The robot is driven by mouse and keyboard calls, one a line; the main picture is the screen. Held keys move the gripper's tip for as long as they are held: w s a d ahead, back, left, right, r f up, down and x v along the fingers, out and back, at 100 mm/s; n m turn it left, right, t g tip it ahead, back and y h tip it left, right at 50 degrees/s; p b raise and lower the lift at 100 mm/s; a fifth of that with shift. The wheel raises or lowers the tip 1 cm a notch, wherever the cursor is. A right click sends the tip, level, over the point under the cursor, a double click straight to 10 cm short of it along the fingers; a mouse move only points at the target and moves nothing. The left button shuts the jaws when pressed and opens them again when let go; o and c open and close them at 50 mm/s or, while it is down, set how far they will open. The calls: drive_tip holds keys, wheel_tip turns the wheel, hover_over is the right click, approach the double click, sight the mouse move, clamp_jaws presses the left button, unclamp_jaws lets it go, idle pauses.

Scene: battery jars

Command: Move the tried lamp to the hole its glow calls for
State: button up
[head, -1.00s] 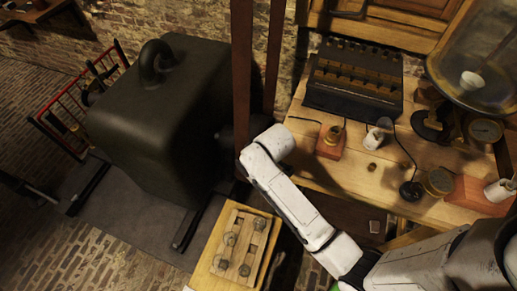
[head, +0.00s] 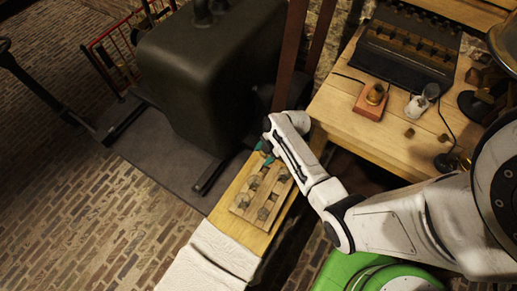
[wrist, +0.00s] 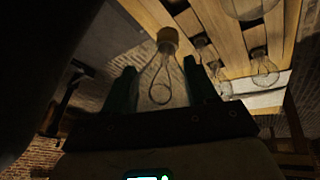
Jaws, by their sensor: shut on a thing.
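My gripper (wrist: 162,84) is shut on a clear glass lamp (wrist: 160,76) with a brass cap (wrist: 167,36); a filament loop shows inside, and I see no glow. In the head view my gripper (head: 267,151) is small and partly hidden by my arm, at the far end of a slotted wooden rack (head: 243,203). Whether the held lamp touches the rack cannot be told.
The rack stands on a light wooden board (head: 228,224), with a white padded piece (head: 208,258) at its near end. A dark bulky machine (head: 200,85) stands behind. The workbench (head: 350,125) at right carries a lamp socket on a reddish base (head: 372,98), a white jar (head: 417,106) and wires.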

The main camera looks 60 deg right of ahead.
drive_tip(key=shift+a+f+n+b, duration=0.3)
drive_tip(key=shift+a+f, duration=0.05)
drive_tip(key=shift+f, duration=0.35)
drive_tip(key=shift+f+b, duration=1.8)
drive_tip(key=shift+f, duration=0.2)
drive_tip(key=shift+f+b, duration=1.5)
drive_tip(key=shift+f, duration=0.15)
drive_tip(key=o, duration=1)
drive_tip(key=p+v, duration=0.1)
drive_tip(key=v, duration=1)
drive_tip(key=shift+d+f, duration=0.1)
